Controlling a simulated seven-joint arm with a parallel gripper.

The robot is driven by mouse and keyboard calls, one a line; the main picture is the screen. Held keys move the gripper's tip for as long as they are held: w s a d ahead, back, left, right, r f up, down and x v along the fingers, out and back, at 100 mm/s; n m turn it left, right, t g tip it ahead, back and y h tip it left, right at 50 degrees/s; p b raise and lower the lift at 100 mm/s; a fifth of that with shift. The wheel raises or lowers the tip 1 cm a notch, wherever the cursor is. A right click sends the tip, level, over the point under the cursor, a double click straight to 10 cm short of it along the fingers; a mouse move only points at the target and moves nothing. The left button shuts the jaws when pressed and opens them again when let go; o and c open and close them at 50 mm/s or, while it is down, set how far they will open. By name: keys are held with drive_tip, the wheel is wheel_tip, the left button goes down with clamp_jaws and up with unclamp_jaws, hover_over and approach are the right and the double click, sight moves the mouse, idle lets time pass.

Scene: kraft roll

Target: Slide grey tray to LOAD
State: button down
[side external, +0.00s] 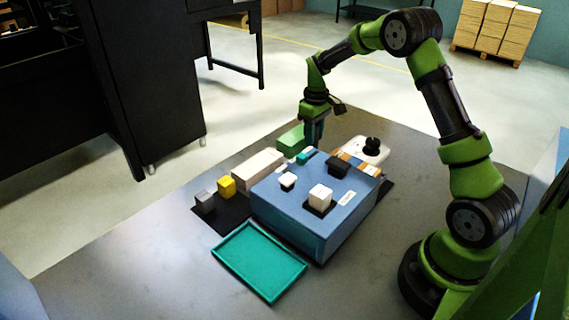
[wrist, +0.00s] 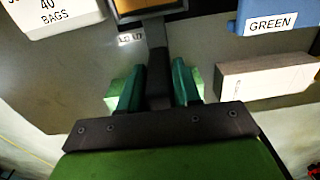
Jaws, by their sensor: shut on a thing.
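My gripper (side external: 313,137) is low over the far side of the table, beside the light green block (side external: 291,139). In the wrist view its two teal fingers (wrist: 158,88) are closed on a narrow dark grey bar (wrist: 157,65). This bar runs up to a dark-edged tray (wrist: 150,14) with an orange-brown inside, cut off by the top of the picture. I cannot tell for sure that this is the grey tray. A small white label (wrist: 130,39) lies left of the bar; its lettering is too blurred to read surely. In the side view the arm hides the grip.
A blue box (side external: 318,228) carrying small blocks stands mid-table. A teal tray (side external: 258,262) lies in front. A white-pink box (side external: 258,169), yellow block (side external: 226,186) and grey block (side external: 204,202) stand left. A white container (side external: 366,150) stands right of the gripper.

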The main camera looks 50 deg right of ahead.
drive_tip(key=c, duration=1)
unclamp_jaws()
drive_tip(key=shift+d, duration=0.4)
drive_tip(key=shift+o, duration=0.6)
drive_tip(key=shift+a, duration=0.1)
drive_tip(key=shift+r, duration=0.1)
wheel_tip(320, 180, up, 17)
